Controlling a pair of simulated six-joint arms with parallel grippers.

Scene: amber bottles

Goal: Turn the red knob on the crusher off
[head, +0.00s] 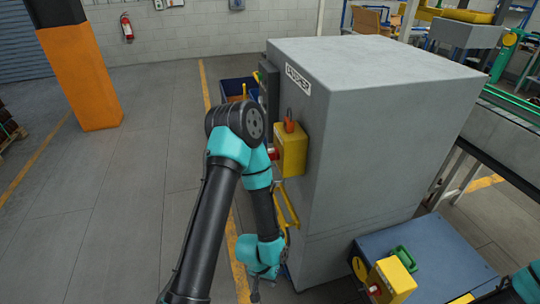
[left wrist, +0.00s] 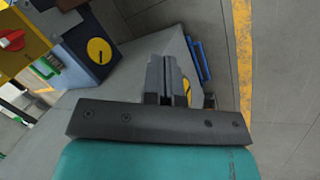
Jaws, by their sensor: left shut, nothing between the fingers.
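A red knob (head: 373,290) is on the side of a yellow box (head: 394,278) by a low blue machine (head: 440,262) at lower right in the head view. In the left wrist view a red knob (left wrist: 11,40) on a yellow box (left wrist: 30,45) shows at upper left, beside a blue face with a yellow dial (left wrist: 99,50). Another red knob (head: 272,153) is on a yellow box (head: 291,155) on the tall grey machine (head: 390,150), partly behind my arm. My left gripper (head: 255,293) hangs low left of the blue machine, shut and empty, apart from the knobs; its fingers (left wrist: 168,80) point forward.
A green handle (head: 404,258) tops the lower yellow box. A conveyor (head: 510,135) stands at right. Open floor (head: 150,160) lies to the left.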

